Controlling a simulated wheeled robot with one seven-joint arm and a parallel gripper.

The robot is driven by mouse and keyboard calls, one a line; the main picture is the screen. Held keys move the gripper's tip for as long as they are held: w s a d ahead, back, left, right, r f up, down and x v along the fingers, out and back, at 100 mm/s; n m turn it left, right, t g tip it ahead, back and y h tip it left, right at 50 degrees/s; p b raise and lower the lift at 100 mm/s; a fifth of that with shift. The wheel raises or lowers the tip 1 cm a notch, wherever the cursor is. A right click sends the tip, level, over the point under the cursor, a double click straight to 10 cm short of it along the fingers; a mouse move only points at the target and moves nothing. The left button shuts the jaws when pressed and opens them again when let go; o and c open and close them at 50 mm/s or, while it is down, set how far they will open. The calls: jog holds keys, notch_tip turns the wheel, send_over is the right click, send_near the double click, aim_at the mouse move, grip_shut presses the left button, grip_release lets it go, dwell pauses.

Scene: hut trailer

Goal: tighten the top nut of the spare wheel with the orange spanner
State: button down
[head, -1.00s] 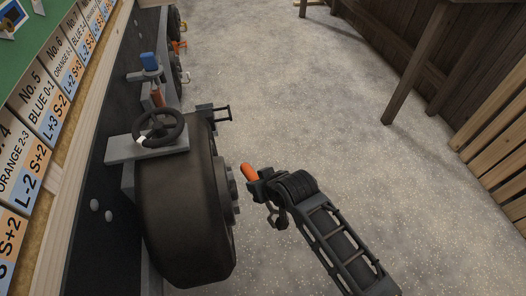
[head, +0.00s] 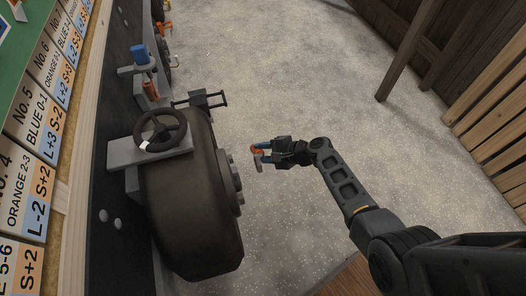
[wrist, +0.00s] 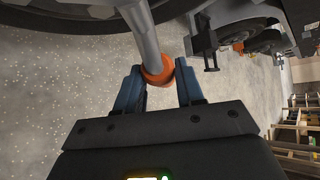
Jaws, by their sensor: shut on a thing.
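The spare wheel (head: 185,210) is a dark tyre mounted on the trailer's side. Its hub nuts (head: 237,183) face right, and the upper one (head: 229,158) is small and partly unclear. My gripper (head: 275,151) is to the right of the hub, apart from it. It is shut on the orange spanner (head: 257,152), whose orange part and grey end show beyond the fingers. In the wrist view, the spanner's orange grip (wrist: 158,75) lies between the two fingers, and its grey shaft runs up out of the picture. The spanner's working end is hidden there.
A black handwheel (head: 160,131) on a grey bracket stands above the tyre, with a dark T-shaped handle (head: 206,99) beside it. A blue-topped part (head: 139,54) is farther along. Open gravel floor lies to the right, with a wooden fence (head: 490,135) beyond.

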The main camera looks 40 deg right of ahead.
jog(key=shift+r, duration=0.1)
jog(key=shift+a, duration=0.45)
jog(key=w+a+r+n+t+y+b, duration=0.3)
jog(key=r+n+t+b, duration=0.5)
jog(key=b, duration=2.6)
notch_tip(320, 180, up, 4)
jog(key=shift+f+n+t+b, duration=0.25)
jog(key=shift+n+t+b, duration=0.05)
jog(key=shift+t, duration=0.7)
jog(key=shift+w+a, duration=0.35)
jog(key=shift+a, duration=0.4)
jog(key=shift+w+a, duration=0.1)
jog(key=shift+a, duration=0.2)
